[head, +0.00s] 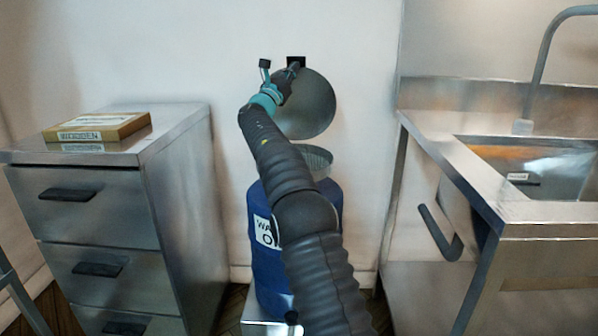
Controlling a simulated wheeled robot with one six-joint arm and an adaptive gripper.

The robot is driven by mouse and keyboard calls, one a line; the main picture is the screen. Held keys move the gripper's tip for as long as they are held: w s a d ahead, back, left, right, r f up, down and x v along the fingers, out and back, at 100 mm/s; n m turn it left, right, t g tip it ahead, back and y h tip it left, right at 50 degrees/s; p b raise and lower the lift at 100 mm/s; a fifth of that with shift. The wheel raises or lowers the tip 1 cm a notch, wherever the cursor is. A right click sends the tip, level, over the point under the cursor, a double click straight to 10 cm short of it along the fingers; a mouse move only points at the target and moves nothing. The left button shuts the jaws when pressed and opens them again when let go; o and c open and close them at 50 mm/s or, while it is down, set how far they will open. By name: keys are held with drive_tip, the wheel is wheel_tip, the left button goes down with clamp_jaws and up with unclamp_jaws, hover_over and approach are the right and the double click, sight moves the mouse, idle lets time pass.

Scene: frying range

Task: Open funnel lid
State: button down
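The funnel lid (312,108) is a round grey metal disc. It stands raised, nearly upright, behind and above the funnel, with its face toward me. The funnel (317,157) sits on top of a blue drum (331,194), and its meshed opening shows below the lid. The arm hides part of the lid, the funnel and the drum.
A steel drawer cabinet (100,205) stands at the left with a boxed item (98,127) on top. A steel sink unit (440,150) with a tap (545,60) stands at the right. The drum rests on a low metal stand (262,326). The wall is close behind the drum.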

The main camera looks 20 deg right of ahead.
drive_tip(key=shift+d, duration=0.2)
drive_tip(key=s+a+b, duration=0.3)
drive_tip(key=s+b, duration=0.5)
drive_tip(key=b, duration=0.3)
drive_tip(key=shift+s, duration=0.4)
idle(0.4)
drive_tip(key=shift+r, duration=0.1)
